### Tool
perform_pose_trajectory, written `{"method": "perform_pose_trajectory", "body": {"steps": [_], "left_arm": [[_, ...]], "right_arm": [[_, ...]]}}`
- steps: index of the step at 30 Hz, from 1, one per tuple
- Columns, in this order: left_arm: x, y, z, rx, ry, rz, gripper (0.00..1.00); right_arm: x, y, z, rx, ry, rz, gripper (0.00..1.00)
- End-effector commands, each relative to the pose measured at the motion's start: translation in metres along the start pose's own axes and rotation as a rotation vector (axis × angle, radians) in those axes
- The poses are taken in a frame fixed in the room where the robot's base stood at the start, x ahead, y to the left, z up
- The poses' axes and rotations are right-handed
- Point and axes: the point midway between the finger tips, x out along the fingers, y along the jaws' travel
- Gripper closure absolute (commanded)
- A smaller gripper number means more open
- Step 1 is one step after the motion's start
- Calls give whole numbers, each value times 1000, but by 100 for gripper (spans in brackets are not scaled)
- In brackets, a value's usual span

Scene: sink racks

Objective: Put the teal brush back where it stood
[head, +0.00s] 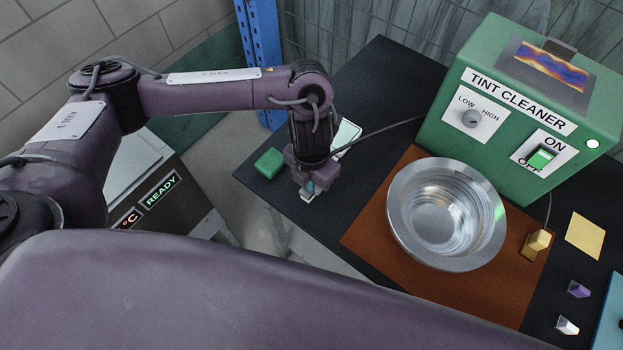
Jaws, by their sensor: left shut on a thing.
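My left gripper (309,186) points down over the left part of the dark counter (378,78). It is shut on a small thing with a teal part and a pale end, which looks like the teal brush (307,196). The jaws hide most of it, and I cannot tell whether its low end touches the counter. A small purple piece (578,289) and a white piece (567,325) are at the lower right. I cannot tell whether they are brushes. My right gripper is not in view.
A metal bowl (400,222) sits on a brown mat (365,237), before a green tint cleaner (440,125). A green block (269,163) and a pale pad (347,135) lie near my left gripper. A brass-coloured piece (539,240), yellow square (586,236) and blue item (611,325) are at right.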

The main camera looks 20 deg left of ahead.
Motion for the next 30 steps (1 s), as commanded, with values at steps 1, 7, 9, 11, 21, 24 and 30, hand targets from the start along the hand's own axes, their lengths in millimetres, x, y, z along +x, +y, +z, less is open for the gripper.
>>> {"method": "perform_pose_trajectory", "body": {"steps": [1, 7, 9, 11, 21, 24, 30], "left_arm": [[-1, 0, 0, 0, -1, 0, 96], [4, 0, 0, 0, 0, -1, 96], [2, 0, 0, 0, 0, -1, 66], [2, 0, 0, 0, 0, -1, 58], [1, 0, 0, 0, 0, -1, 52], [-5, 0, 1, 1, -2, 0, 52], [-35, 1, 2, 3, -7, 2, 52]], "right_arm": [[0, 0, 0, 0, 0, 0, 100], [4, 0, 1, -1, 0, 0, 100], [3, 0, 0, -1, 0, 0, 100], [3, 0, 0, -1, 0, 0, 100], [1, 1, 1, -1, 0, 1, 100], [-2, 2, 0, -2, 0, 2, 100], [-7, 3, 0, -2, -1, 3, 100]]}}
